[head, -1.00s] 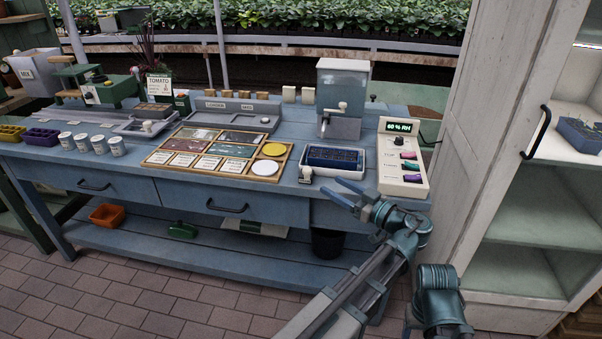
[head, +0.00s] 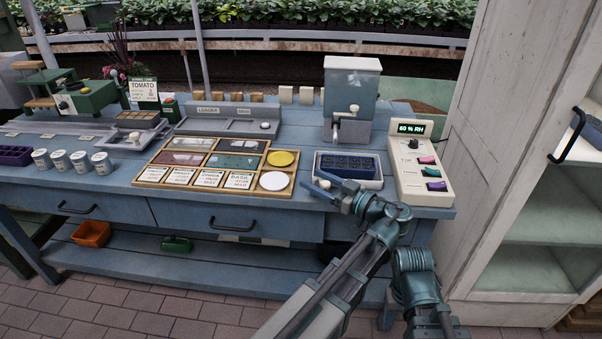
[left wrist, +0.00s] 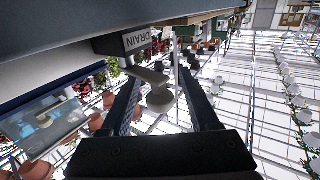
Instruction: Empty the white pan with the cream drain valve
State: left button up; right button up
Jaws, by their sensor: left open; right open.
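The white pan (head: 377,183) stands on the blue bench and holds a dark blue cell tray (head: 347,166). My left gripper (head: 319,184) is at the pan's front left corner in the head view, covering the valve there. The water level in the pan cannot be made out. My right gripper is not in view.
A clear tank with a tap (head: 352,90) stands behind the pan. A cream control box (head: 420,165) reading 60 % RH is to its right. A wooden tray of seed packets (head: 215,165) lies to the left. A white cabinet (head: 510,130) borders the right.

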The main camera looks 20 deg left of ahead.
pick_arm(q)
jog(key=shift+a, duration=0.25)
jog(key=shift+c, duration=0.4)
grip_shut()
jog(key=shift+s+a+m+t+h, duration=0.15)
jog(key=shift+a+m+t+h, duration=0.15)
jog(key=shift+m+t, duration=0.35)
jog(key=shift+w+m+t+h, duration=0.3)
jog(key=shift+m+t+h, duration=0.3)
jog(key=shift+t, duration=0.65)
jog(key=shift+o, duration=0.4)
grip_release()
